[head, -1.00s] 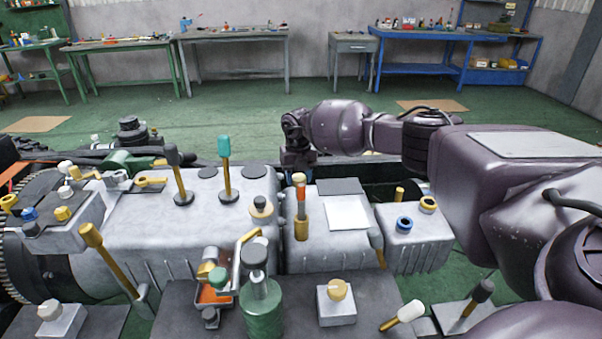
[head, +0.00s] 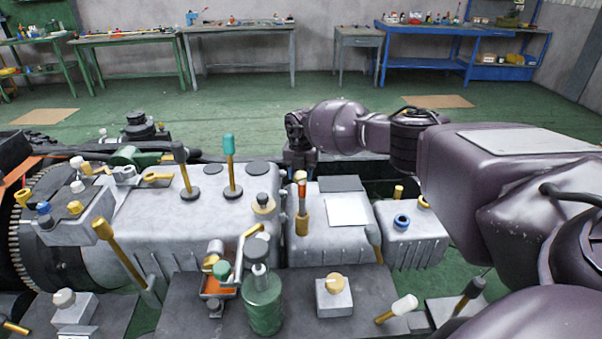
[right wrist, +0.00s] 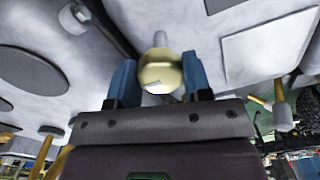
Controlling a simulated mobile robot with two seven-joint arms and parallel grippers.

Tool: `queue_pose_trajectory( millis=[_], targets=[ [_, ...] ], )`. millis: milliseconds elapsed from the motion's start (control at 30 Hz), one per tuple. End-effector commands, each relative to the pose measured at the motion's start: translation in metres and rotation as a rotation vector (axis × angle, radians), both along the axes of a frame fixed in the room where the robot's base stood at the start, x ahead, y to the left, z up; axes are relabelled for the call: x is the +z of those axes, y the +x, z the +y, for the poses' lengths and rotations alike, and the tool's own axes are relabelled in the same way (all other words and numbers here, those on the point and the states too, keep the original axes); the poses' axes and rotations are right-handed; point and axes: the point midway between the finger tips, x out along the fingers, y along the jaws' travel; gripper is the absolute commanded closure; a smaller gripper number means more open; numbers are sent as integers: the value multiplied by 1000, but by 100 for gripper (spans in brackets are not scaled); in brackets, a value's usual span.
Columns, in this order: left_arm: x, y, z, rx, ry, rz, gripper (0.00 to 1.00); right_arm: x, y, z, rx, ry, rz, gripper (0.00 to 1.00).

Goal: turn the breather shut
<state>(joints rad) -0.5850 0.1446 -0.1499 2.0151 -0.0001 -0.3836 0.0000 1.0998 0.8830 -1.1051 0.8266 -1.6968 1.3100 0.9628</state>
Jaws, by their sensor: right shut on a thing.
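A brass-coloured cap on a grey stem, which looks like the breather (right wrist: 159,71), sits between the two blue fingertips of my right gripper (right wrist: 160,84) in the right wrist view. The fingers are closed on its sides. A small light mark shows on the cap. In the head view my right gripper (head: 301,168) reaches down at the back edge of the pale housing (head: 335,245). There the cap cannot be made out clearly. My left gripper is not in view.
An orange-and-brass upright handle (head: 302,205) stands just in front of the right gripper. A teal-topped lever (head: 229,165) and a dark-topped lever (head: 186,170) stand to its left. A white sheet (head: 348,210) lies to its right. A green bottle (head: 262,303) stands in front.

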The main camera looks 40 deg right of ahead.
Motion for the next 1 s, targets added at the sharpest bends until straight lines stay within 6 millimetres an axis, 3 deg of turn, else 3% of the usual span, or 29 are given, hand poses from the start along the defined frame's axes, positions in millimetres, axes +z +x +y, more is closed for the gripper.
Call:
queue_pose_trajectory(
  millis=[200, 233, 400, 733, 1000],
  targets=[
    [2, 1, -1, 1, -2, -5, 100, 2, 1, -1, -3, 0, -3, 78],
    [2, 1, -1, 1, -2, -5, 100, 2, 1, -1, -3, 0, -3, 53],
    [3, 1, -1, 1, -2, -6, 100, 1, 1, 0, -2, 1, -2, 29],
    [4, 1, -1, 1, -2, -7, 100, 4, 0, 0, 0, 0, -1, 29],
    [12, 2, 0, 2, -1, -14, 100, 45, 1, -1, -1, 1, -5, 29]
  ],
)
